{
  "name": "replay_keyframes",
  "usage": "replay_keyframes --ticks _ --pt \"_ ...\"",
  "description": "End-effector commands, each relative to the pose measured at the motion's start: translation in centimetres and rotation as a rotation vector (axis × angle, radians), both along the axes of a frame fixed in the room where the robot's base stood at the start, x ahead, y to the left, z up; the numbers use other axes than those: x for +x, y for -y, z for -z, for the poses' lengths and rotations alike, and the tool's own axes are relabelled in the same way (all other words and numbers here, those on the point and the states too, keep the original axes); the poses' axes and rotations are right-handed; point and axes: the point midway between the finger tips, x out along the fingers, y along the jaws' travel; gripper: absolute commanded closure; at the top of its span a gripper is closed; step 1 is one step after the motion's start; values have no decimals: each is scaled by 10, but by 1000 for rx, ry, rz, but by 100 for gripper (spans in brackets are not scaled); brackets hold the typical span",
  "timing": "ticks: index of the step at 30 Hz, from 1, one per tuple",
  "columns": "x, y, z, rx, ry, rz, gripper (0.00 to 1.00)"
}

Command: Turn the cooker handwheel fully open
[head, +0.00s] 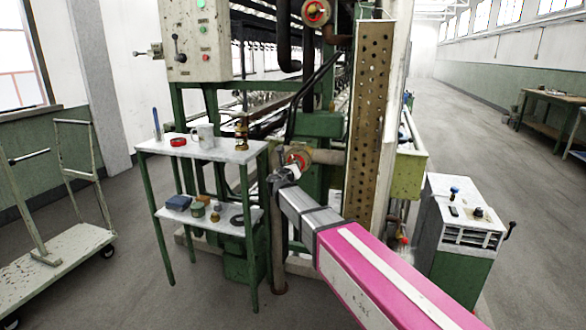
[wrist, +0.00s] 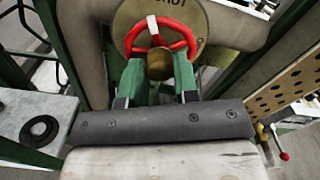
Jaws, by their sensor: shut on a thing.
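The red handwheel (wrist: 178,24) has a brass hub and a white mark on its upper rim, and sits before a round brass plate (wrist: 203,13) whose visible lettering ends in "HUT". In the head view the handwheel (head: 304,155) is on a pipe beside the green machine frame, partly covered by my gripper. My gripper (wrist: 159,66) has its green fingers on either side of the hub, shut on the lower part of the wheel. It also shows in the head view (head: 288,170), at the end of my pink and grey arm. The fingertip contact is partly hidden.
A second red handwheel (head: 316,12) is higher up. A small shelf table (head: 221,154) with a mug stands left of my gripper. A perforated panel (head: 370,110) rises close on the right. A green and white cabinet (head: 465,245) stands farther right, with open floor beyond.

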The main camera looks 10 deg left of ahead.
Motion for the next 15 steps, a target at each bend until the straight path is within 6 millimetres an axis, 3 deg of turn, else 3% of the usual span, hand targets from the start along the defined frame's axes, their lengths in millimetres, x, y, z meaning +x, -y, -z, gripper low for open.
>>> replay_keyframes --ticks 15 --pt "0 0 0 -581 -46 0 95"
